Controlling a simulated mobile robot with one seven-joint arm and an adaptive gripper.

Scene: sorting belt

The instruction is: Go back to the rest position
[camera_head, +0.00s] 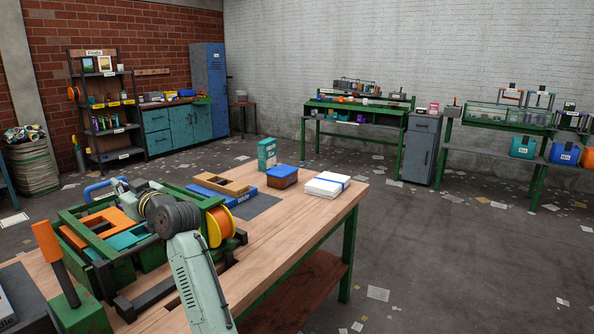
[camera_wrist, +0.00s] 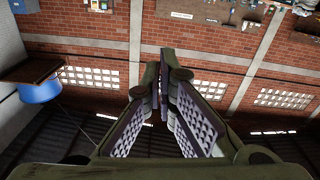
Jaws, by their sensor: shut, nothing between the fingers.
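My gripper (camera_wrist: 160,75) shows in the wrist view with its two ridged finger pads close together and nothing between them. It points toward a brick wall with windows, away from any work surface. In the head view my arm rises from the bottom edge and bends left over the wooden workbench (camera_head: 290,215). The fingers are hard to make out there, behind the arm links. A green crate frame (camera_head: 108,272) with orange and teal pieces lies beneath and beside the arm.
A yellow-orange spool (camera_head: 220,226) is close to my arm's right side. An orange-handled tool (camera_head: 48,242) stands at front left. A green box (camera_head: 267,154), blue-and-brown container (camera_head: 282,177) and white stack (camera_head: 326,186) stand on the bench's far part.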

